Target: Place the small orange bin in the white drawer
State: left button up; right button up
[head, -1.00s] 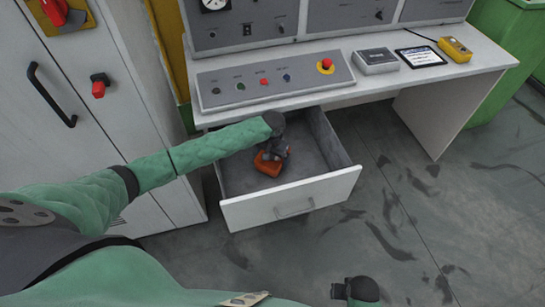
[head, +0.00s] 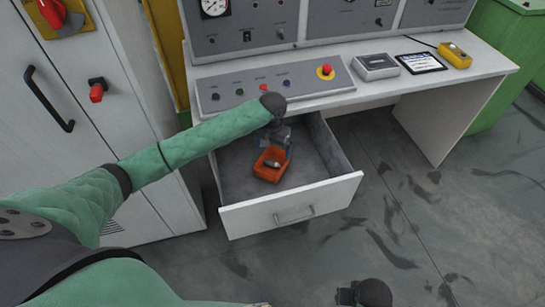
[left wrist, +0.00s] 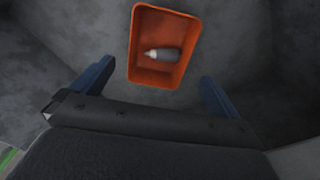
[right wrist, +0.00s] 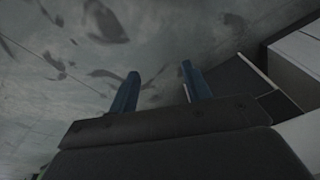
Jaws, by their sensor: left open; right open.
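The small orange bin (head: 268,170) sits upright on the floor of the open white drawer (head: 292,206). In the left wrist view the bin (left wrist: 141,60) holds a small grey object with a pale tip (left wrist: 162,54). My left gripper (head: 277,148) is over the drawer, just above and behind the bin. Its two fingers (left wrist: 152,92) are spread wide and empty, and the bin lies beyond them, apart from both. My right gripper (right wrist: 158,88) is open and empty, above the floor in front of the desk.
The desk (head: 440,88) carries a button panel (head: 275,86), a grey box (head: 376,66), a tablet (head: 420,62) and a yellow device (head: 455,54). A grey cabinet (head: 110,110) stands at left, close to my left arm. The floor (head: 400,210) at right is clear.

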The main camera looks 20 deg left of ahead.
pick_arm(q)
jog(key=shift+r, duration=1.15)
